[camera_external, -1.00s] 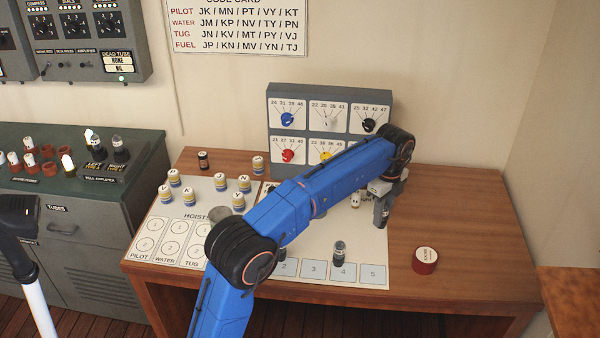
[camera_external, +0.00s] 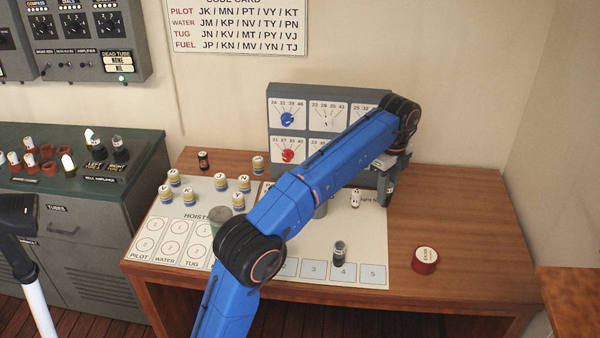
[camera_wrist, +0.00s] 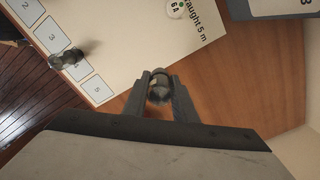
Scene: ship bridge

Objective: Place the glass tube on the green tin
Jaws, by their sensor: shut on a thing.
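My gripper (camera_external: 386,192) is above the right part of the desk. In the wrist view its fingers (camera_wrist: 159,92) are shut on a small cylinder with a grey band and dark, glassy end (camera_wrist: 159,90), which looks like the glass tube. In the external view the fingers mostly hide it. A grey-green tin (camera_external: 220,214) stands by the hoist card, partly behind my arm; its colour is muted, so I cannot be sure it is the green tin. Another greyish cylinder (camera_external: 321,211) shows just beside my arm.
A dark-and-grey tube (camera_external: 339,252) stands on square 4 of the numbered card. A red tin (camera_external: 425,261) is at the desk's right front. Several banded pieces (camera_external: 189,197) stand at left. A dial panel (camera_external: 278,112) stands behind.

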